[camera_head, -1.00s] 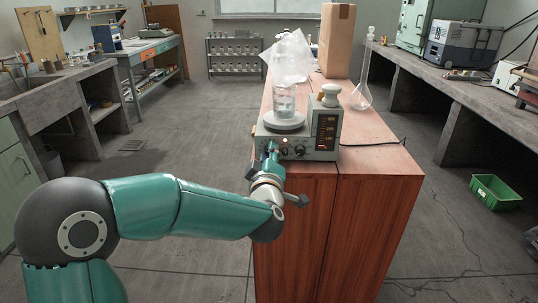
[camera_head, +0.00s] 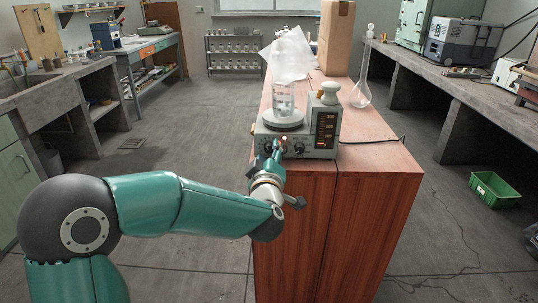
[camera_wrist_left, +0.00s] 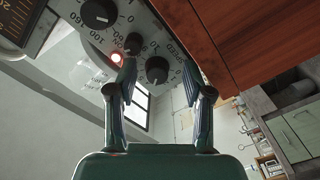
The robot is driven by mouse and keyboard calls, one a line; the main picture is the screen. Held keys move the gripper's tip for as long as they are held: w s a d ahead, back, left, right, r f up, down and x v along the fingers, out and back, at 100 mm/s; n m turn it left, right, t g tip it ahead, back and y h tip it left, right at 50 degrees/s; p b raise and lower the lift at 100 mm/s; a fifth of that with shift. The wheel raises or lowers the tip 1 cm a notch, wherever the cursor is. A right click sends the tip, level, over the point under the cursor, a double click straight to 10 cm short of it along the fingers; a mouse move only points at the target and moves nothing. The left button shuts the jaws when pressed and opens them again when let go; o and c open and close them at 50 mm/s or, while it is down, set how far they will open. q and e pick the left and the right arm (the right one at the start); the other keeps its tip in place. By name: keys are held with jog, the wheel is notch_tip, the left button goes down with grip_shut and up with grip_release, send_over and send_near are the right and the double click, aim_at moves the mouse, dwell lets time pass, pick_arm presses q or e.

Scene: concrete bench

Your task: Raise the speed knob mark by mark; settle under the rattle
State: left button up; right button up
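The stirrer (camera_head: 310,151), a grey box with a round plate, stands at the bench's near end. A clear glass beaker (camera_head: 284,98) stands upright on the plate with clear contents. The black speed knob (camera_wrist_left: 157,70) sits by the word SPEED in the left wrist view; I cannot read its setting surely. My left gripper (camera_head: 274,148) is at the stirrer's front. In the left wrist view its fingers (camera_wrist_left: 160,75) are open, one on each side of the speed knob, with gaps visible. A red lamp (camera_wrist_left: 117,58) glows beside them. My right gripper is not in view.
A second black knob (camera_wrist_left: 98,13) and a small switch (camera_wrist_left: 133,41) are on the panel. A flask (camera_head: 361,95), cardboard box (camera_head: 336,40) and clear plastic bag (camera_head: 288,55) stand behind. A cable runs right.

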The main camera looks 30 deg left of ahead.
pick_arm(q)
jog(key=shift+s+r, duration=0.1)
jog(key=shift+s+d, duration=0.2)
jog(key=shift+s, duration=0.05)
jog(key=v, duration=1.1)
jog(key=shift+f, duration=0.2)
